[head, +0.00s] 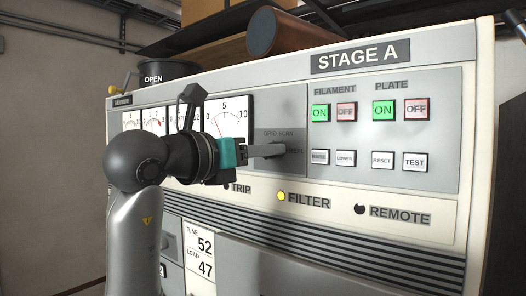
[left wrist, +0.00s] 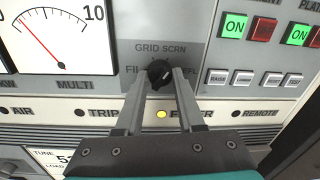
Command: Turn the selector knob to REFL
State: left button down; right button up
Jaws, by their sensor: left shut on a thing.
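The black selector knob (left wrist: 160,74) is on the panel below the label GRID SCRN, with a label starting FIL to its left and a partly covered label ending in FL to its right. A light mark on the knob points up and to the right. My left gripper (left wrist: 159,78) is shut on the knob, one finger on each side. In the head view, my left gripper (head: 272,150) reaches the knob (head: 281,147) from the left, and the fingers cover part of it. My right gripper is not in view.
Meters (head: 229,117) stand left of the knob. Lit ON buttons (head: 321,113) and other push buttons (head: 383,160) sit to its right. Below is a row of lamps, with the yellow FILTER lamp (head: 281,196) lit. A brown cylinder (head: 290,31) lies on top of the cabinet.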

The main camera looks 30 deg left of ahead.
pick_arm(q)
jog(key=shift+m+y+b, duration=0.4)
jog(key=shift+m+b, duration=0.6)
jog(key=shift+m, duration=4.8)
jog(key=shift+d, duration=0.1)
jog(key=c, duration=0.5)
grip_release()
